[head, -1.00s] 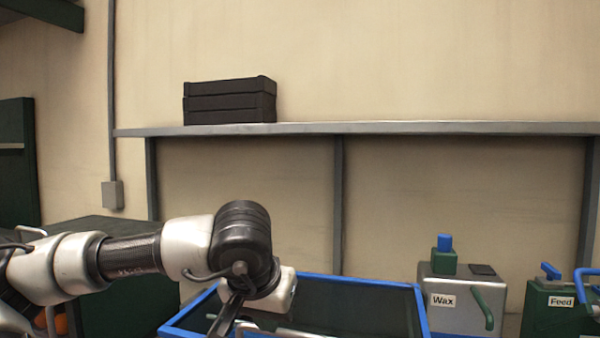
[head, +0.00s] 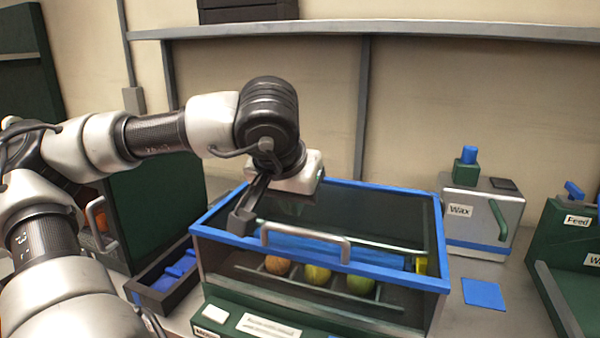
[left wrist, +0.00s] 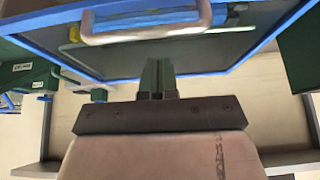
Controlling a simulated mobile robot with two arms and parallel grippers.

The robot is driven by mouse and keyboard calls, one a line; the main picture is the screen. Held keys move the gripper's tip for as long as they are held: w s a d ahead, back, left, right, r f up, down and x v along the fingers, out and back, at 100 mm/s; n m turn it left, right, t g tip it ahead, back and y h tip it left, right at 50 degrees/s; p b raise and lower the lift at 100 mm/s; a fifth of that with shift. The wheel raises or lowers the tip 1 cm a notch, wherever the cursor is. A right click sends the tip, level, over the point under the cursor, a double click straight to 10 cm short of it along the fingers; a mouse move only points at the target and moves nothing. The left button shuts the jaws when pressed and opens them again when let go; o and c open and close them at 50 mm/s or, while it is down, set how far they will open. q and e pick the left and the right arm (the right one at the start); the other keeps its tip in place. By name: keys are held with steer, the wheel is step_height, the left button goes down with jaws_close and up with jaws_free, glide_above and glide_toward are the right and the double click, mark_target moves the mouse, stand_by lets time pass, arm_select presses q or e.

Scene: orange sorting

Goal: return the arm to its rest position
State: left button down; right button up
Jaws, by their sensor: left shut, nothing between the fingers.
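My left arm comes in from the left in the head view. Its gripper (head: 242,222) is at the left front part of a blue-framed case (head: 212,232) with a dark clear top, close to its metal handle (head: 305,240). I cannot tell whether it touches the frame. In the left wrist view the gripper fingers (left wrist: 158,75) are together with nothing between them, and the handle (left wrist: 148,30) shows beyond them. Inside the case are an orange fruit (head: 277,265), a yellow one (head: 317,275) and a greenish one (head: 360,283). My right gripper is not in view.
A grey Wax box (head: 490,220) and a green Feed machine (head: 570,240) stand to the right. A blue pad (head: 484,293) lies between them and the case. A dark tray with blue pieces (head: 165,275) is at left. A shelf (head: 400,30) runs along the wall.

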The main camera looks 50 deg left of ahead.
arm_select(q)
steer(key=v, duration=1)
steer(key=shift+s, duration=0.3)
steer(key=shift+s+d+r, duration=0.1)
steer(key=shift+d+r, duration=0.05)
steer(key=shift+d, duration=0.1)
